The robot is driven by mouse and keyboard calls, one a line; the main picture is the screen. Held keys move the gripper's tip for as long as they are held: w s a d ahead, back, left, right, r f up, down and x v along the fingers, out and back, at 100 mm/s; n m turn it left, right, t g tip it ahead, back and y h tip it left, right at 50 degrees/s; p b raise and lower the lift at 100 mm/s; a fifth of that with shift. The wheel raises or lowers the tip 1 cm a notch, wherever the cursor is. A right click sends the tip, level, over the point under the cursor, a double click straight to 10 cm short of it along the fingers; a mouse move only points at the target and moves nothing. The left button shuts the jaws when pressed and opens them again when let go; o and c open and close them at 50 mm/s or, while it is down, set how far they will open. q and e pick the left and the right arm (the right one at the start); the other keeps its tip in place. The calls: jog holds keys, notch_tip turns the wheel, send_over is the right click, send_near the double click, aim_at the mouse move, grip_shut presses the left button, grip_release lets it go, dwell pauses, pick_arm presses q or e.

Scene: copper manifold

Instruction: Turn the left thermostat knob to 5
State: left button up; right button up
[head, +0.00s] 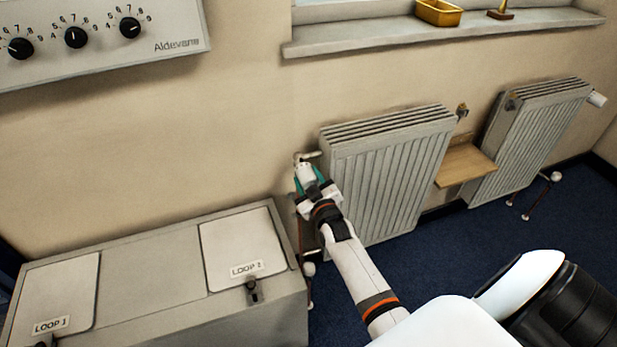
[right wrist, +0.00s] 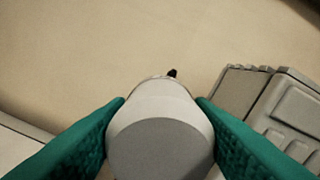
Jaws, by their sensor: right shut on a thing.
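The left thermostat knob is a white cylinder (right wrist: 160,135) with a grey end face, seen in the right wrist view. In the head view it (head: 305,174) is at the upper left corner of the left radiator (head: 390,180). My right gripper (head: 308,182) is shut on it, with a green finger pad on each side in the right wrist view (right wrist: 158,135). A small black mark (right wrist: 172,72) shows just behind the knob. No numbers on the knob can be read. My left gripper is not in view.
A second radiator (head: 530,130) with a white knob (head: 597,99) stands to the right. A wooden shelf (head: 466,163) is between the radiators. A grey cabinet (head: 150,270) with "LOOP" lids stands at lower left. A dial panel (head: 100,40) hangs above. A windowsill (head: 440,30) is at top.

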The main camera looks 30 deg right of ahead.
jog(key=shift+n, duration=0.9)
jog(key=n, duration=0.2)
jog(key=shift+n, duration=0.4)
jog(key=n, duration=0.4)
jog(key=shift+f, duration=0.1)
jog(key=shift+n, duration=0.3)
jog(key=o, duration=1)
jog(key=shift+c, duration=0.2)
jog(key=v, duration=1.2)
jog(key=shift+a, duration=0.1)
